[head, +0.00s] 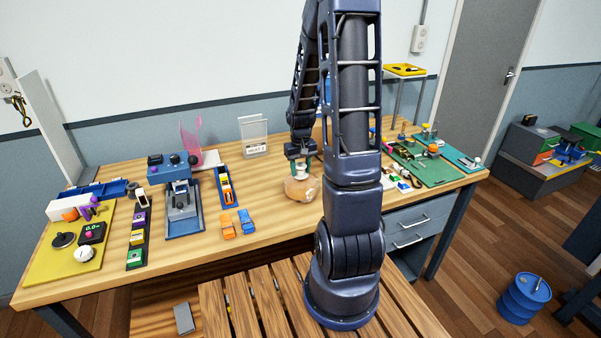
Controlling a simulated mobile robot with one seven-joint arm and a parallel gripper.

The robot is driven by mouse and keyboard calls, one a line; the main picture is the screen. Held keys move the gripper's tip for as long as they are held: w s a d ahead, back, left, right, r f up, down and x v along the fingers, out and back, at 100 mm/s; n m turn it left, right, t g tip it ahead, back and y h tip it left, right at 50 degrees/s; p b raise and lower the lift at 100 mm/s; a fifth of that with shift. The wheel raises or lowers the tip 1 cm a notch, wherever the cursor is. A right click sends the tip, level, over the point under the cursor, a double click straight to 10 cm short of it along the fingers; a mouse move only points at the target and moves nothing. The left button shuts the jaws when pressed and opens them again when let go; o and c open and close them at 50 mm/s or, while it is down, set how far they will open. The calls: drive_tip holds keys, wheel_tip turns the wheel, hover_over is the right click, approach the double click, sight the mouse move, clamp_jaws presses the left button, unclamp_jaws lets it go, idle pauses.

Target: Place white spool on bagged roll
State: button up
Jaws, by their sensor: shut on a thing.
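My gripper (301,163) points down over the middle of the wooden bench. It is shut on a small white spool (302,172), of which only part shows below the fingers. The bagged roll (297,190), a tan-brown lump, lies on the bench directly beneath the spool. The spool is at or just above the top of the roll; I cannot tell whether they touch. My arm stands in front and hides part of the bench to the right of the roll.
An orange block (227,226) and a blue block (246,221) lie left of the roll. A blue press-like device (183,205) stands farther left. A yellow mat (60,262) is at the far left. A green board (437,170) with small parts is at right. Bare wood surrounds the roll's front.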

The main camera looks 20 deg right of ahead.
drive_tip(key=shift+f, duration=0.85)
drive_tip(key=shift+f, duration=0.1)
drive_tip(key=o, duration=1)
drive_tip(key=shift+c, duration=0.2)
wheel_tip(320, 180, up, 12)
drive_tip(key=s+a+r+t, duration=0.2)
drive_tip(key=s+a+r, duration=0.1)
drive_tip(key=s+r, duration=0.5)
drive_tip(key=s+a+r+t, duration=0.2)
drive_tip(key=s+r, duration=0.6)
drive_tip(key=s, duration=0.5)
drive_tip(key=shift+a+r+t, duration=0.2)
drive_tip(key=shift+a+t, duration=0.1)
drive_tip(key=shift+a, duration=0.25)
